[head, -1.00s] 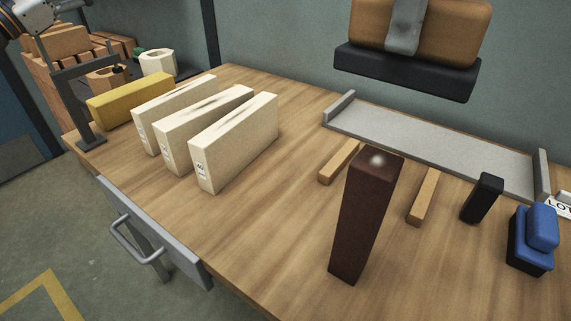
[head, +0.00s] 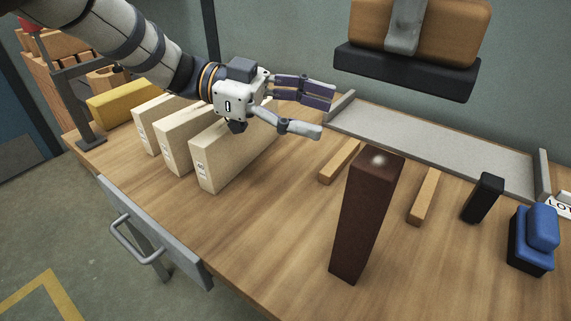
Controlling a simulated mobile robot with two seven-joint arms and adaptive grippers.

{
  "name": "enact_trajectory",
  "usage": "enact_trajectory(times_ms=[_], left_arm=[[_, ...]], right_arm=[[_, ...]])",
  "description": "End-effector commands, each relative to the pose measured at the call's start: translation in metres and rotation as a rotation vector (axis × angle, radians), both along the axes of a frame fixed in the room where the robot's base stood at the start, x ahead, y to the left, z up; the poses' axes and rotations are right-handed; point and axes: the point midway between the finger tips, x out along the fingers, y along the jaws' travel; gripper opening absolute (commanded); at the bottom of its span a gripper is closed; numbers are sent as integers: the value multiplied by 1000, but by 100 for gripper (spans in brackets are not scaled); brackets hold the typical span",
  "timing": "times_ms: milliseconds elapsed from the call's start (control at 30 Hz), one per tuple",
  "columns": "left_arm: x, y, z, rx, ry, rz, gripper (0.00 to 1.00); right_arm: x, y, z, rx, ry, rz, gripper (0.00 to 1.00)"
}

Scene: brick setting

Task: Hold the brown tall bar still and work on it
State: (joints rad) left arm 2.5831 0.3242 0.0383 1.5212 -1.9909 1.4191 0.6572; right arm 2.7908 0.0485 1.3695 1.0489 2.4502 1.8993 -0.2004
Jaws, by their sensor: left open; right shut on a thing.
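The brown tall bar (head: 365,220) stands upright on the wooden table in the head view, right of the middle. Its top is dark brown with a small bright spot. My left gripper (head: 324,112) comes in from the left and is open and empty. It is above the table, behind and to the left of the bar, apart from it. Its fingers point right, towards the grey tray. My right gripper is not in view.
Several cream blocks (head: 232,160) stand at the left, partly hidden by my arm, with a yellow block (head: 115,103) beyond. Light wooden strips (head: 339,162) flank the bar. A grey tray (head: 440,146) lies behind; a black block (head: 482,198) and blue-black object (head: 532,238) stand right.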

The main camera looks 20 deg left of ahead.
Motion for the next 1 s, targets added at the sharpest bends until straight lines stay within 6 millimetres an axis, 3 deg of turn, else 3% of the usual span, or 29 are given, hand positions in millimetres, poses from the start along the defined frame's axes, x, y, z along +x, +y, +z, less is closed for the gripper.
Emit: enact_trajectory(times_ms=[100,233,467,800,1000], left_arm=[[-49,2,-37,95,55,-186,60],[-78,9,-60,145,89,-286,60],[-87,7,-67,157,99,-315,60],[-109,-61,-89,155,97,-314,60],[-118,-91,-98,156,96,-310,60]], right_arm=[[0,0,0,1,0,0,16],[0,0,0,1,0,0,16],[0,0,0,1,-1,0,16],[0,0,0,1,0,0,16],[0,0,0,1,0,0,16]])
